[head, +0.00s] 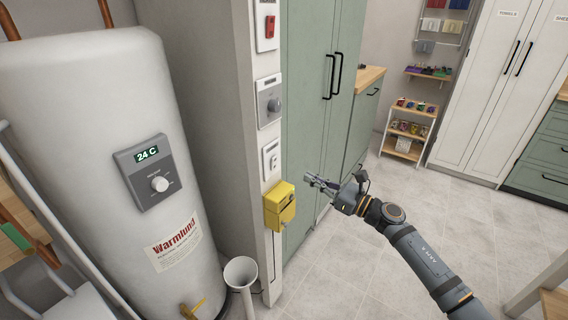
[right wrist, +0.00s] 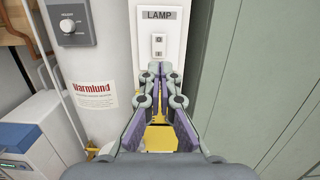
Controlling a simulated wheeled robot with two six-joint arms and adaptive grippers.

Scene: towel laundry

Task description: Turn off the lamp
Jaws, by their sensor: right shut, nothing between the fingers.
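The lamp switch is a white wall plate (head: 271,160) on the narrow end of the partition, between a grey dial panel and a yellow box. In the right wrist view the plate is labelled LAMP (right wrist: 158,15) and carries a small switch (right wrist: 158,45); its on or off state is too small to read. My right gripper (head: 311,179) is shut and empty, to the right of the plate in the head view and apart from it. In the right wrist view its fingertips (right wrist: 160,69) overlap the plate's lower part. My left gripper is not in view.
A grey dial panel (head: 269,101) and a red switch plate (head: 265,25) sit above. A yellow box (head: 279,205) is just below. The water heater (head: 100,120) stands left, green cabinets (head: 312,110) right. Floor around my right arm is clear.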

